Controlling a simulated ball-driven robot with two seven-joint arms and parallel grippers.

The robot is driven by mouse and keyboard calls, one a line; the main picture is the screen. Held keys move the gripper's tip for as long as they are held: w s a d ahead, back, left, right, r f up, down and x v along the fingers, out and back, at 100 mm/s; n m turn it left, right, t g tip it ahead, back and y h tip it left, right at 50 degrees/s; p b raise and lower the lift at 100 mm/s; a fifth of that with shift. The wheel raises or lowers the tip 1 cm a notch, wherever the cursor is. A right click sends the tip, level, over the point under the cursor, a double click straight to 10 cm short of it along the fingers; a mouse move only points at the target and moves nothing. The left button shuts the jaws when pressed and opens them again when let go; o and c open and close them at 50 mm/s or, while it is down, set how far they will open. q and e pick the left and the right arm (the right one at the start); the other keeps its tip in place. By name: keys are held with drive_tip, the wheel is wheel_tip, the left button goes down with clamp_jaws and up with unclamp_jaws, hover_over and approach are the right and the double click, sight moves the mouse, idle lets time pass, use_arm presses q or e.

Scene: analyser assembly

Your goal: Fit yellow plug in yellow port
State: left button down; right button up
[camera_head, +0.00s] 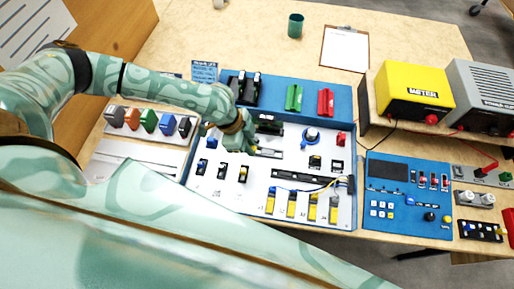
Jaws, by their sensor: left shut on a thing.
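My left gripper (251,148) reaches in from the left over the white panel of the analyser (262,222). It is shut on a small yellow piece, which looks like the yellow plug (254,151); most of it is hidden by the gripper. A small black port with a yellow mark, likely the yellow port (243,173), sits on the panel a little below the gripper. The gripper and plug appear apart from that port. My right gripper is not in view.
Similar ports with blue (201,165) and dark (222,168) marks stand left of the yellow one. A black bar (290,175) with wires lies to the right. A blue control panel (405,207) and a yellow meter (415,90) stand further right. A rack of coloured blocks (148,122) is left.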

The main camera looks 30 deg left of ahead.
use_arm(q)
drive_tip(key=w+a+f+b, duration=0.3)
drive_tip(key=a+b, duration=0.1)
drive_tip(key=a, duration=0.4)
drive_tip(key=shift+a+b, duration=0.15)
drive_tip(key=shift+b, duration=0.25)
drive_tip(key=shift+f+b, duration=0.9)
drive_tip(key=shift+f, duration=0.6)
drive_tip(key=shift+f, duration=0.15)
drive_tip(key=shift+f+b, duration=0.35)
drive_tip(key=shift+f, duration=0.2)
drive_tip(key=shift+f, duration=0.4)
idle(0.4)
